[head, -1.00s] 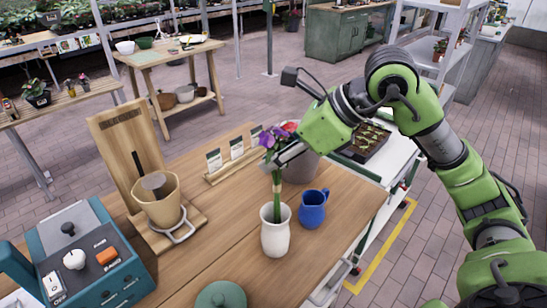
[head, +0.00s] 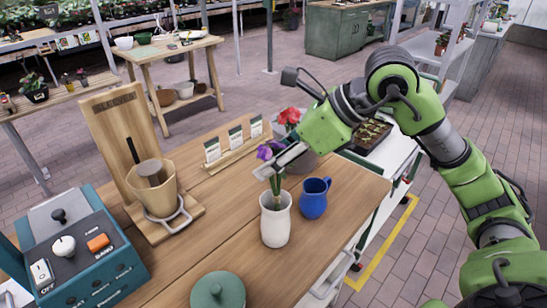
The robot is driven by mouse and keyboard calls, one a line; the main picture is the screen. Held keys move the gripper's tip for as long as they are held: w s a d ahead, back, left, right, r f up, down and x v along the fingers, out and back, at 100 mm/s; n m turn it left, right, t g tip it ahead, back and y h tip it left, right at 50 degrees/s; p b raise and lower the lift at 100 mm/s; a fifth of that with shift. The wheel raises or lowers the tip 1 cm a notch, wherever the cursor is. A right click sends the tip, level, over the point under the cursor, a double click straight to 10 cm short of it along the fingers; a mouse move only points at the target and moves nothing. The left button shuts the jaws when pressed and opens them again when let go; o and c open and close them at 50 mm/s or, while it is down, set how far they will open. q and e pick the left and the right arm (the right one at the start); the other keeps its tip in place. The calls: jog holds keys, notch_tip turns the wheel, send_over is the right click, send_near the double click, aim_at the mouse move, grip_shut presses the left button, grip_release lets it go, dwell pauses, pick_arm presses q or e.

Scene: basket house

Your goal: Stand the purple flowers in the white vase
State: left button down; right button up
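The purple flowers (head: 266,151) stand upright with their green stems (head: 276,184) down inside the white vase (head: 275,222) on the wooden table. The lower stem ends are hidden in the vase. My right gripper (head: 277,165) is at the blooms, above the vase rim. Its fingers look parted around the stems just under the blooms, partly hidden by the flowers. My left gripper is not in view.
A blue mug (head: 314,198) stands close right of the vase. A green lid-like object (head: 218,291) lies in front.

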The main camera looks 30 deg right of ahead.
jog(key=shift+d+r, duration=0.1)
jog(key=v, duration=1.2)
dwell(0.8)
